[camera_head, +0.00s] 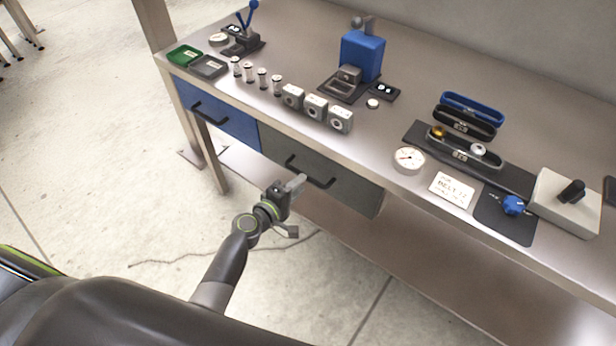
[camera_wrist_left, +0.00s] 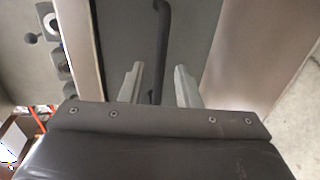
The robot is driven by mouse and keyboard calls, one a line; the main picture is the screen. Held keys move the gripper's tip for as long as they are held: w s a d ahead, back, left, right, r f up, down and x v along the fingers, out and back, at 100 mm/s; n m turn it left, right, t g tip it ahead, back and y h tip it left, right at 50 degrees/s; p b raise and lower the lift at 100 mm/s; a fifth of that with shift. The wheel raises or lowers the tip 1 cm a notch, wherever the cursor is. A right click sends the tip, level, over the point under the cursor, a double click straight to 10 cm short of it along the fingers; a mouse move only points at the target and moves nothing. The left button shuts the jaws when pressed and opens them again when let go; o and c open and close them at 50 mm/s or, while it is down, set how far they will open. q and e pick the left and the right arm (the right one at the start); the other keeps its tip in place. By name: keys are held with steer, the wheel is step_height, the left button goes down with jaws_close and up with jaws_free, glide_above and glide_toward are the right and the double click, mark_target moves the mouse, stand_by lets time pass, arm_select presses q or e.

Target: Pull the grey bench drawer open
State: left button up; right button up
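The grey drawer (camera_head: 345,187) sits under the bench top, right of a blue drawer, and its front looks flush with the bench. Its dark bar handle (camera_head: 323,182) runs along the front. My left gripper (camera_head: 298,181) is in front of the handle's left and middle part. In the left wrist view, the handle (camera_wrist_left: 161,45) passes between the two separated fingers of the left gripper (camera_wrist_left: 159,85), with a gap on each side. The grey drawer front (camera_wrist_left: 195,35) lies behind them. My right gripper is not in view.
The blue drawer (camera_head: 232,124) has its own handle to the left. Several small weights and grey blocks stand near the bench edge above. A dial (camera_head: 409,160) and a label card (camera_head: 452,189) lie further right. A lower shelf (camera_head: 400,258) runs beneath; the floor in front is open.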

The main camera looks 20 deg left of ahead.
arm_select(q)
steer(key=shift+b+x, duration=0.3)
steer(key=shift+x, duration=2.2)
steer(key=shift+c, duration=0.4)
jaws_close()
